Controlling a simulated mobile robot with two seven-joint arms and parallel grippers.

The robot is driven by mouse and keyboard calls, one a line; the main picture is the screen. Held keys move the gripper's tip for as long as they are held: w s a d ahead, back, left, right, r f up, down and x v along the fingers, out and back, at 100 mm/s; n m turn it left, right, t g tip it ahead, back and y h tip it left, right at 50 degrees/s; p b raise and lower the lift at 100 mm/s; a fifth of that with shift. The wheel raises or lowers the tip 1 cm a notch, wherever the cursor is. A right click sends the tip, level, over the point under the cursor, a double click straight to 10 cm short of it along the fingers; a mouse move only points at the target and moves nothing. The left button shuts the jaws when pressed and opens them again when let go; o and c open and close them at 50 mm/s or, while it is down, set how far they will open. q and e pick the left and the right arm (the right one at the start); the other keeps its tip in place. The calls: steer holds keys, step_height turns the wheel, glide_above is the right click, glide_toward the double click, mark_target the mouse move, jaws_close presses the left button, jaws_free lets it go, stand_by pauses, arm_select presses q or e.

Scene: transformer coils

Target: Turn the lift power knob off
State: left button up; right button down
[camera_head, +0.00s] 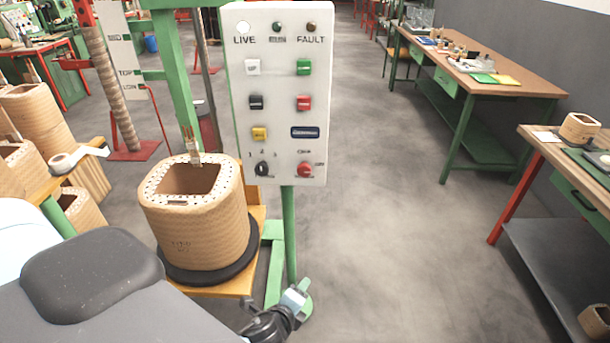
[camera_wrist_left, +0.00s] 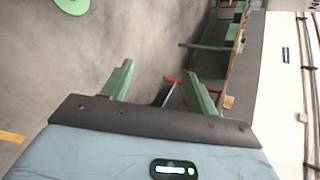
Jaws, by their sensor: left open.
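The white control panel (camera_head: 281,135) stands upright on a green post in the head view. A black rotary knob (camera_head: 262,169) sits at its lower left beneath small number marks, with a red round control (camera_head: 305,169) to its right. I cannot read which control is the lift power knob. My left gripper (camera_head: 302,287) is below the panel, near the foot of the post and apart from the controls. Its two green fingers are spread and empty in the left wrist view (camera_wrist_left: 160,85). My right gripper is not in view.
A wound coil (camera_head: 195,225) stands on a black ring and yellow-orange platform left of the post. More coils are at far left. Workbenches (camera_head: 490,70) line the right side. The grey floor (camera_head: 390,200) between post and benches is clear.

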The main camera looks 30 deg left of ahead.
arm_select(q)
steer(key=w+a+r+m+t+y, duration=0.25)
steer(key=w+a+r+m, duration=0.2)
steer(key=w+r, duration=0.4)
steer(key=m+t+y, duration=0.1)
steer(key=m+y, duration=0.4)
steer(key=m, duration=0.1)
glide_toward(304, 171)
steer(key=b+x, duration=0.1)
steer(key=x, duration=0.6)
steer(key=shift+a+f, duration=0.1)
steer(key=shift+w+a, duration=0.3)
steer(key=shift+w, duration=0.25)
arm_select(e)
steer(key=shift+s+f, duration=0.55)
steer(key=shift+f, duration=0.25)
arm_select(q)
steer(key=shift+t+h, duration=0.25)
steer(key=shift+h, duration=0.1)
steer(key=shift+c, duration=0.5)
steer(key=c, duration=0.9)
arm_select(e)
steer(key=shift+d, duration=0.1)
